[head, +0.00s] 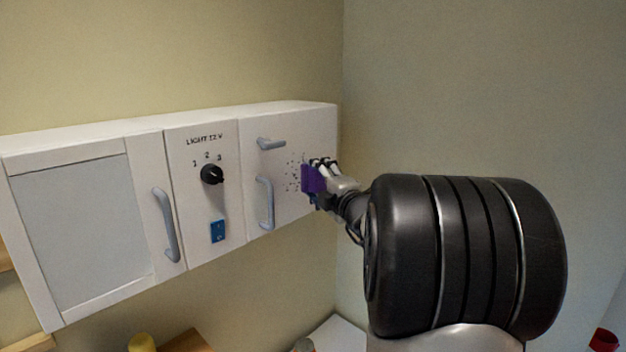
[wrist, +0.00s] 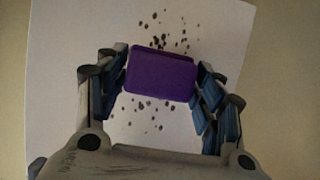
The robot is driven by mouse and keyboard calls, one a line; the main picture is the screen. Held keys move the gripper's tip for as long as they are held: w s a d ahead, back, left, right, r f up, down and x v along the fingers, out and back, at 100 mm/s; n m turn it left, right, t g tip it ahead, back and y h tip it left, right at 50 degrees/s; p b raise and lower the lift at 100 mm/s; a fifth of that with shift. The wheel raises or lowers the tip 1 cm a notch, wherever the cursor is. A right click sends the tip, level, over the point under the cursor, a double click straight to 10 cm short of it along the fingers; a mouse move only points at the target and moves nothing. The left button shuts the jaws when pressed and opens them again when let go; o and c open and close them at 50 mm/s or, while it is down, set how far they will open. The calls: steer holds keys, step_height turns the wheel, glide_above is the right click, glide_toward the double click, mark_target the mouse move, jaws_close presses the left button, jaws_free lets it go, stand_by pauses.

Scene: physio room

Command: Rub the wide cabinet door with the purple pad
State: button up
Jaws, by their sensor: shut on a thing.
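The purple pad (head: 311,179) is held between the fingertips of my gripper (head: 322,172), which is shut on it. In the wrist view, the pad (wrist: 162,74) sits between the two blue-lined fingers of my gripper (wrist: 160,92). The white door at the cabinet's right end (head: 290,205) carries dark specks (head: 293,172) beside the pad. The specks (wrist: 150,115) also show above and below the pad in the wrist view, and the pad hides the middle of them. The pad is at or very close to the door face; I cannot tell if it touches.
A yellow object (head: 142,342) stands below.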

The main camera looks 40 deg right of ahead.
steer(key=shift+w+d+r+p, duration=0.1)
steer(key=shift+w+d+p, duration=0.1)
steer(key=shift+d+p, duration=1.25)
steer(key=shift+d+b, duration=0.3)
steer(key=shift+d, duration=0.2)
steer(key=shift+s+a+b, duration=0.2)
steer(key=shift+a+b, duration=1.15)
steer(key=shift+a, duration=1.4)
steer(key=shift+s+a+b, duration=0.2)
steer(key=shift+a+b, duration=1.15)
steer(key=shift+a, duration=1.8)
steer(key=shift+d+r+p, duration=0.1)
steer(key=shift+r+p, duration=0.6)
steer(key=shift+r, duration=0.15)
steer(key=shift+w+d+p, duration=0.15)
steer(key=shift+d+p, duration=0.75)
steer(key=shift+d, duration=1)
steer(key=shift+w+d+p, duration=0.1)
steer(key=shift+d+p, duration=0.8)
steer(key=shift+d, duration=1)
steer(key=shift+d, duration=0.1)
